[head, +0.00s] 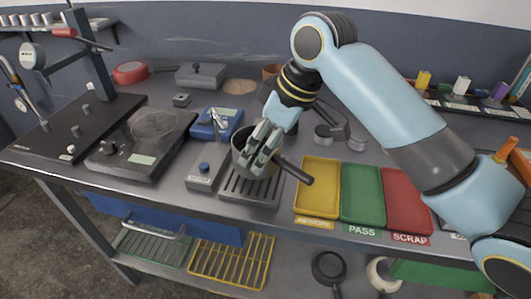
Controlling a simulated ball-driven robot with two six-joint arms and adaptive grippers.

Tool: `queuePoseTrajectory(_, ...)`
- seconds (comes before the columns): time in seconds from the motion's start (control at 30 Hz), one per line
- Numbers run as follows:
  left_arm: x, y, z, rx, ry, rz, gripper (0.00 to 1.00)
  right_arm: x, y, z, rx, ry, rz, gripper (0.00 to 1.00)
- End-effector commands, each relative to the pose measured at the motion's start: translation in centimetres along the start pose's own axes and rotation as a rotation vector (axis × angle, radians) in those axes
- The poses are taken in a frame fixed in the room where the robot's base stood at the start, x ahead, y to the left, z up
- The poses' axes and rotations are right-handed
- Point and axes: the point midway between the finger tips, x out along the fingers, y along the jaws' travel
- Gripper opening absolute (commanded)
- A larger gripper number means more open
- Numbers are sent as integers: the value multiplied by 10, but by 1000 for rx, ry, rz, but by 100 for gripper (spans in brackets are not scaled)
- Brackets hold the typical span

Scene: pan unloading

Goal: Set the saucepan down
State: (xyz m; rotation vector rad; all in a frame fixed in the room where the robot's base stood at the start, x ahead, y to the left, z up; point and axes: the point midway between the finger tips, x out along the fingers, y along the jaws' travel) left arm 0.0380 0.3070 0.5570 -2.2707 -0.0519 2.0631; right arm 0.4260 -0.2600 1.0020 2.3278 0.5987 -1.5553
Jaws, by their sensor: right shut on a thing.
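The saucepan (239,146) is a dark grey pan whose dark handle (296,171) points to the lower right. It shows above the back part of a slotted metal grate (250,191) at the bench's front edge. I cannot tell whether the pan touches the grate. My right gripper (259,155) comes down from above and is shut on the saucepan. Its fingers hide part of the rim and the inside. My left gripper is not in view.
Yellow, green (362,194) and red (405,200) trays lie right of the grate. A grey box with a blue knob (203,168) and a blue device (216,122) stand left. A hot plate (143,145) is further left. A small pan (328,267) is on the lower shelf.

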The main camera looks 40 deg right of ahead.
Motion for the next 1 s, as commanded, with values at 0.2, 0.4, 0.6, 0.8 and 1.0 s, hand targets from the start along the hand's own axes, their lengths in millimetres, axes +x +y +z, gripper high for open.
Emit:
queuePoseTrajectory(0.2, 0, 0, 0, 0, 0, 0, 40, 23, 0, 10, 1, 0, 0, 36)
queuePoseTrajectory(0.4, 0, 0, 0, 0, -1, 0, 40, 23, 0, 10, 0, 1, 1, 36)
queuePoseTrajectory(0.6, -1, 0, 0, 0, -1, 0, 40, 26, 0, 12, 0, 0, 0, 90)
queuePoseTrajectory(0.8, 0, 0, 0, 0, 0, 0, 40, 26, 0, 12, 0, 0, 0, 100)
queuePoseTrajectory(1.0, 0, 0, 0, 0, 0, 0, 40, 23, 0, 10, 0, 1, 1, 100)
